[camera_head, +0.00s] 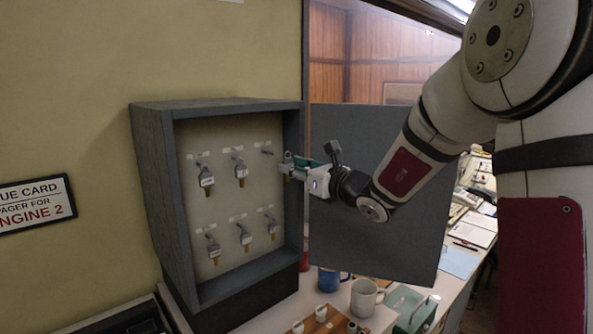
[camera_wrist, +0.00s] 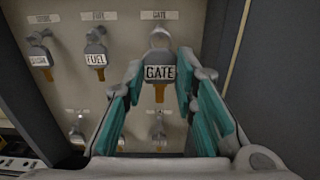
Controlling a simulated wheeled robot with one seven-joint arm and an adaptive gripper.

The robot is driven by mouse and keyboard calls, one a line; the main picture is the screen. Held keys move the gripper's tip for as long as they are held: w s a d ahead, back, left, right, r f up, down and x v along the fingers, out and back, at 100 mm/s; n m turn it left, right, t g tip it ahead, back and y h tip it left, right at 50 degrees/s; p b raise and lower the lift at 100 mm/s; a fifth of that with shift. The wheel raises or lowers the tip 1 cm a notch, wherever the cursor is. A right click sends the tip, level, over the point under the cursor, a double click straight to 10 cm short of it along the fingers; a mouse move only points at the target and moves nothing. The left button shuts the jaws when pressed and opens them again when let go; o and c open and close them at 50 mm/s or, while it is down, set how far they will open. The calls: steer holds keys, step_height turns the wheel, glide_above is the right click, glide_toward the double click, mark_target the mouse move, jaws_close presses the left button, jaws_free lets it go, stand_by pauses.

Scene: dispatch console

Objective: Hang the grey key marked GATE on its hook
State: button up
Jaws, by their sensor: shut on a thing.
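My gripper (camera_head: 303,172) is at the right side of the open key cabinet; in the wrist view (camera_wrist: 162,78) its teal-padded fingers flank the grey key. The grey key (camera_wrist: 160,72) has a white tag reading GATE and a brown lower end; it points down, shut in my gripper. In the head view the key (camera_head: 287,161) is small and partly hidden by the fingers. The GATE hook (camera_head: 267,152) is the bare peg at the upper right of the board. The key looks just in front of it, with a small gap. In the wrist view the key's top overlaps the hook.
The cabinet (camera_head: 153,190) has a raised frame around its board. Other keys hang there, including the FUEL key (camera_wrist: 95,58) left of the GATE label (camera_wrist: 159,15). The open dark door (camera_head: 375,235) stands to the right. Mugs (camera_head: 366,298) stand on the desk below.

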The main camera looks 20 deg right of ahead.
steer(key=w, duration=0.1)
steer(key=w+a+b, duration=0.1)
steer(key=w+f, duration=0.1)
steer(key=shift+a+b, duration=0.15)
steer(key=shift+b, duration=0.2)
steer(key=shift+b+x, duration=1.1)
steer(key=shift+x, duration=0.75)
stand_by(2.4)
steer(key=shift+f, duration=0.2)
stand_by(0.5)
steer(key=o, duration=1.1)
steer(key=shift+s, duration=0.1)
steer(key=shift+p+v, duration=1.05)
steer(key=shift+v, duration=1.9)
